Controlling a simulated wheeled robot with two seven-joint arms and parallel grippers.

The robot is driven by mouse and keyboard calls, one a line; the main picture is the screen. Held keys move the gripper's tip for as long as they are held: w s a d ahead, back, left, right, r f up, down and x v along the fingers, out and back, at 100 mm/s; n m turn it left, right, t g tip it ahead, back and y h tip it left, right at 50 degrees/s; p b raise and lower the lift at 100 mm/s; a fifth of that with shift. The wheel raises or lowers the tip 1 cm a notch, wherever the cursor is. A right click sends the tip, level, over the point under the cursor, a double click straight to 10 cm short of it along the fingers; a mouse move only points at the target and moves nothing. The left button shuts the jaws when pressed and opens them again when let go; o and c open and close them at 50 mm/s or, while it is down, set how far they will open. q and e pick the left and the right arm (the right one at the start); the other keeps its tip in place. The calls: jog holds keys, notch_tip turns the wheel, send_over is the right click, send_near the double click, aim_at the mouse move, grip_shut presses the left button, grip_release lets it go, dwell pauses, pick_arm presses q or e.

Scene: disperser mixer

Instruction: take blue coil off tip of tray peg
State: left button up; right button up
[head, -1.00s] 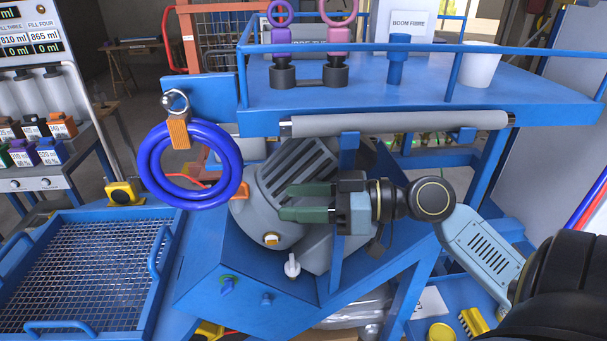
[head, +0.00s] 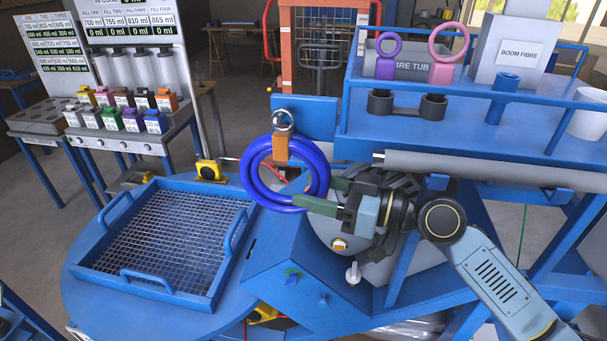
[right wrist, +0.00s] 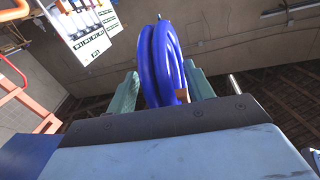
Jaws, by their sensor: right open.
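The blue coil (head: 250,183) hangs upright by an orange strap (head: 281,147) from the metal tip of the peg (head: 283,119), in front of a blue plate on the upper tray's left end. My right gripper (head: 317,192) is open and reaches the coil's lower right side from the right. In the right wrist view the coil (right wrist: 160,65) stands between the two green fingers of the right gripper (right wrist: 162,83). Whether a finger touches it I cannot tell. My left gripper is not in view.
The blue upper tray (head: 430,115) carries pink and purple rings, a box and a white cup. A grey motor drum sits behind my right gripper. A mesh-bottomed blue tray (head: 160,289) is at the lower left, beside a yellow button box (head: 209,171).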

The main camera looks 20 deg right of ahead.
jog(key=shift+p+x, duration=0.4)
jog(key=shift+x, duration=0.85)
jog(key=shift+c, duration=0.2)
grip_shut()
jog(key=c, duration=0.7)
grip_release()
grip_shut()
jog(key=shift+w+r, duration=0.1)
jog(key=shift+r, duration=0.1)
jog(key=shift+r+p, duration=0.4)
jog(key=shift+r, duration=0.2)
